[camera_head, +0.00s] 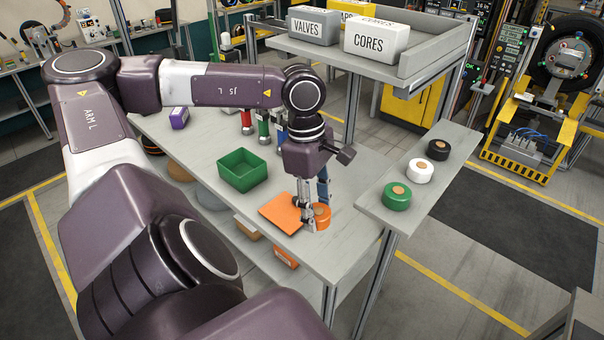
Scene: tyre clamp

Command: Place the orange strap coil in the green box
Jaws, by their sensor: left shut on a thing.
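The orange strap coil (322,216) is a small orange roll with a tan centre, near the right edge of the workbench. My left gripper (309,220) points down and is shut on the coil, at the edge of a flat orange mat (282,212). The gripper partly hides the coil, and I cannot tell whether the coil touches the bench. The green box (243,183) is open and looks empty. It stands on the bench to the left of and behind the gripper. My right gripper is not in view.
The grey bench (200,146) is mostly clear around the box. Red, green and blue tools (263,131) stand behind it. A side shelf (437,181) holds green, white and black coils. An upper shelf (345,61) carries boxes marked VALVES and CORES.

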